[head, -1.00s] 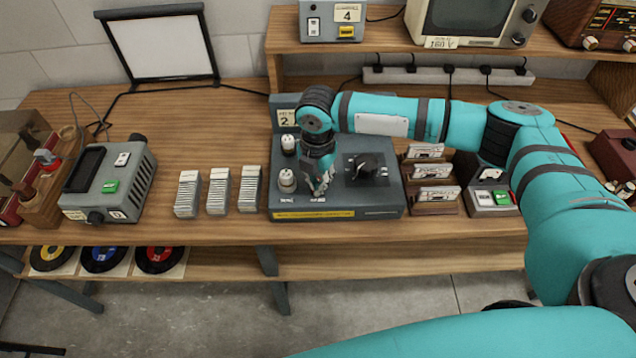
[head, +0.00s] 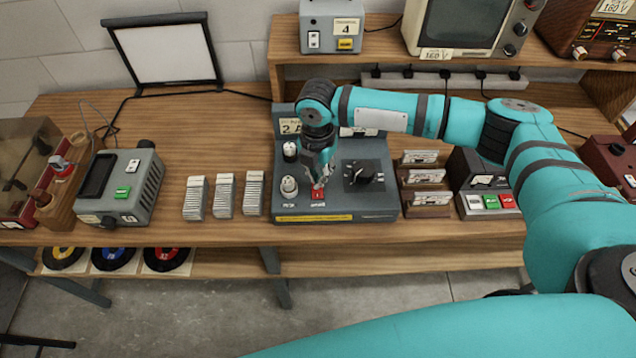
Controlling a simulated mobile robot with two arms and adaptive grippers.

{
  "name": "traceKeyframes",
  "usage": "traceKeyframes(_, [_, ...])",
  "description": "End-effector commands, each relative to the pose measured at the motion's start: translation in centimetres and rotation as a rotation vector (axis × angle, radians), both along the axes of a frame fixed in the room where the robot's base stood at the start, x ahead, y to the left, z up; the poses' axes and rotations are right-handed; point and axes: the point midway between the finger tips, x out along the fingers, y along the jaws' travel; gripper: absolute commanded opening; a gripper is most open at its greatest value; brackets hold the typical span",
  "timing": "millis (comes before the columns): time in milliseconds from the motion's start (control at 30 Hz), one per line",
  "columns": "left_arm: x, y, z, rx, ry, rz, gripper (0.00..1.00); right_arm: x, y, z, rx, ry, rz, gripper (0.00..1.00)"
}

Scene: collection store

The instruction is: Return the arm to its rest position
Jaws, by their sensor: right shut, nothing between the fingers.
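My right arm (head: 400,112) reaches in from the right across the bench. Its gripper (head: 319,186) points down over the front of a grey control box (head: 362,208), with its fingers shut and empty. The fingertips are right by a small red switch (head: 317,195) on the box; I cannot tell whether they touch it. The box also carries two white round fittings, one of them (head: 289,187) left of the gripper, and a black knob (head: 364,173) to its right. My left gripper is not in view.
White card stacks (head: 224,195) stand left of the box, and wooden holders with cards (head: 426,180) stand close on its right. A grey device (head: 120,185) is at left. A shelf above holds a monitor (head: 463,22). Bare bench (head: 205,150) lies behind the stacks.

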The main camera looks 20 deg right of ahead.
Motion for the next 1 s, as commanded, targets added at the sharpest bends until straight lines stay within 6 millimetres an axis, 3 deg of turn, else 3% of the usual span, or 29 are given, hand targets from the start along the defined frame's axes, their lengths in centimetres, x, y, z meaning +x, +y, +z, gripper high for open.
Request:
traceKeyframes(200, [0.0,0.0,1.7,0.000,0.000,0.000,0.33,0.0,0.0,1.6,0.000,0.000,0.000,0.00])
traceKeyframes(767, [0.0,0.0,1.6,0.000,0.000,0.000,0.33,-0.2,0.3,1.3,0.004,0.001,0.000,0.00])
traceKeyframes(867, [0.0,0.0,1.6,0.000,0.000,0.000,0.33,-1.7,2.1,0.3,0.033,0.006,-0.013,0.00])
traceKeyframes(1000, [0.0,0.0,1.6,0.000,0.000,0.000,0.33,-6.1,7.5,-1.5,0.142,0.008,-0.105,0.00])
